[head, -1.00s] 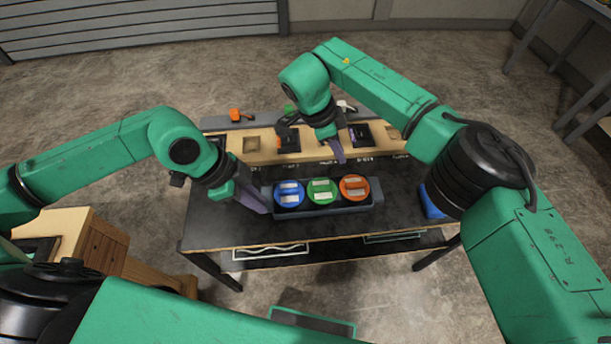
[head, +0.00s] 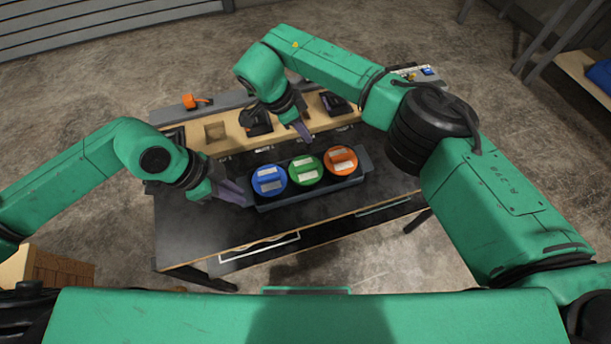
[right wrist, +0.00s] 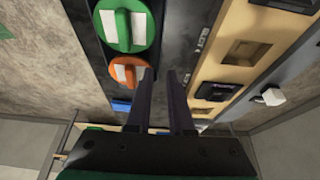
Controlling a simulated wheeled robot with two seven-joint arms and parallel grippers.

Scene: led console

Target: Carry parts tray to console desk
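The parts tray (head: 318,191) is a dark tray on the dark desk top (head: 200,230). It holds a blue round part (head: 268,181), a green one (head: 305,170) and an orange one (head: 341,160), each with a pale label. My left gripper (head: 234,192) is at the tray's left end; whether it grips the tray cannot be told. My right gripper (head: 303,133) points down by the tray's far side. In the right wrist view its two fingers (right wrist: 165,95) are apart with nothing between them, beside the green part (right wrist: 125,25) and orange part (right wrist: 126,72).
A wooden console board (head: 232,133) with dark modules (head: 335,104) and an empty square recess (head: 215,131) runs behind the tray. An orange object (head: 193,101) lies on the grey strip behind it. A wooden box (head: 60,270) stands at lower left.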

